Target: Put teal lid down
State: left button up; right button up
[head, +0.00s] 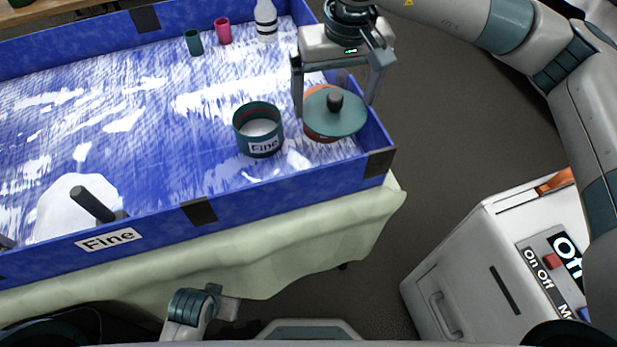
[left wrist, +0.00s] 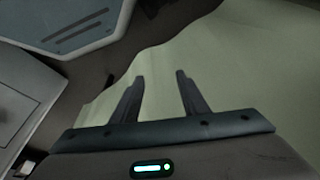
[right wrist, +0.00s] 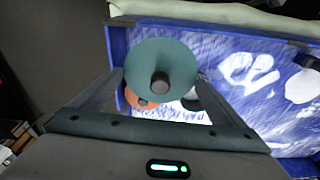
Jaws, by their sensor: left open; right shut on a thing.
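The teal lid (head: 350,118) is a round disc with a dark knob, held in the tray's right corner. My right gripper (head: 335,98) is shut on it, with a finger at each side of its rim; the lid (right wrist: 150,60) also shows in the right wrist view. My left gripper (left wrist: 157,85) is open and empty by the pale green cloth.
The blue tray (head: 290,180) has raised walls and white-streaked blue contents. A white bottle (head: 266,22), a pink cup (head: 223,31) and a small teal cup (head: 194,42) stand at the back. A white heap with a dark handle (head: 92,204) lies at front left. A white machine (head: 450,265) stands at right.

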aim_at(308, 111)
jog(key=shift+a+f+b, duration=0.2)
jog(key=shift+a+b, duration=0.05)
jog(key=shift+a, duration=0.2)
jog(key=shift+a+f+b, duration=0.2)
jog(key=shift+a, duration=0.25)
pick_arm(q)
notch_tip(308, 111, up, 4)
pick_arm(e)
jog(key=shift+s+a+f+b, duration=0.1)
jog(key=shift+a+f+b, duration=0.1)
jog(key=shift+a+b, duration=0.25)
jog(key=shift+s+a+f+n+b, duration=0.1)
jog(key=shift+a+f+n+b, duration=0.1)
jog(key=shift+a, duration=0.25)
jog(key=shift+a+f+n+b, duration=0.1)
jog(key=shift+a+n, duration=0.1)
jog(key=shift+a, duration=0.35)
pick_arm(q)
jog(key=s+f, duration=0.1)
jog(key=f, duration=1.2)
jog(key=s+f, duration=0.2)
jog(key=f, duration=1.1)
jog(key=shift+s+a, duration=0.25)
jog(key=shift+s, duration=0.05)
